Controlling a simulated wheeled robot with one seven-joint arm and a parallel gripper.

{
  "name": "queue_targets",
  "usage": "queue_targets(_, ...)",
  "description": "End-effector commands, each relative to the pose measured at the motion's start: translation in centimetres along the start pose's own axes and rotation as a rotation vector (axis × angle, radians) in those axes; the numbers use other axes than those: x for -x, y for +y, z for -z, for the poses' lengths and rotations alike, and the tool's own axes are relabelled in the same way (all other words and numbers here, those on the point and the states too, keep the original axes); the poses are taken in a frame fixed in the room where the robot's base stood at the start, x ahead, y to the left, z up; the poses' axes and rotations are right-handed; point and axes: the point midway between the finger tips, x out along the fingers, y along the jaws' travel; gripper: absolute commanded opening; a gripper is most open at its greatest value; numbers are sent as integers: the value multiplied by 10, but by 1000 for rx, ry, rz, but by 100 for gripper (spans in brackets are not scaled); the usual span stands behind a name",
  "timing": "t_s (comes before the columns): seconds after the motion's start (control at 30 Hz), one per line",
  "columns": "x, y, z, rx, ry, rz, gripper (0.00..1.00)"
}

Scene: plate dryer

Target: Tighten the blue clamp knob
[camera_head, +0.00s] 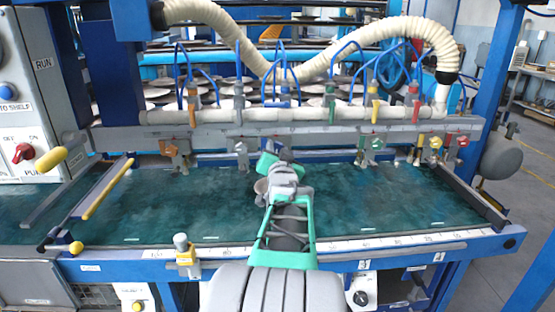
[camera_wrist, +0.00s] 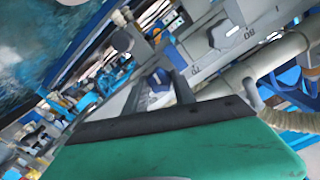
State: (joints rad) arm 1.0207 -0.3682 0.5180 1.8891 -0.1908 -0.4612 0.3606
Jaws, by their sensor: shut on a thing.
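My green and grey gripper (camera_head: 275,165) reaches over the teal belt to the clamp rail at the back, at the middle of the row. In the wrist view, its two dark fingers (camera_wrist: 158,79) stand on either side of the blue clamp knob (camera_wrist: 156,85) and are shut on it. The knob sits below the grey rail, among pale clamp parts. Its exact turn angle cannot be made out. In the head view, my gripper and arm hide the blue knob.
Other clamps hang along the rail: an orange knob (camera_head: 181,143), a pale one (camera_head: 241,149), a green one (camera_head: 377,143), a yellow one (camera_head: 436,142) and a red one (camera_head: 462,142). Cream hoses (camera_head: 345,45) arch above. The belt (camera_head: 150,210) is bare on both sides.

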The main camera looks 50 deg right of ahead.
Motion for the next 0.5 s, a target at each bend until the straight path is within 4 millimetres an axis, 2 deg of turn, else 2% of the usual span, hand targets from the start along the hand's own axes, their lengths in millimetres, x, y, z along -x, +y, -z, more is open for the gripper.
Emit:
queue_targets(0.03, 0, 2, -4, -41, 1, 1, 0)
queue_targets(0.5, 0, 2, -4, -487, 0, 0, 0)
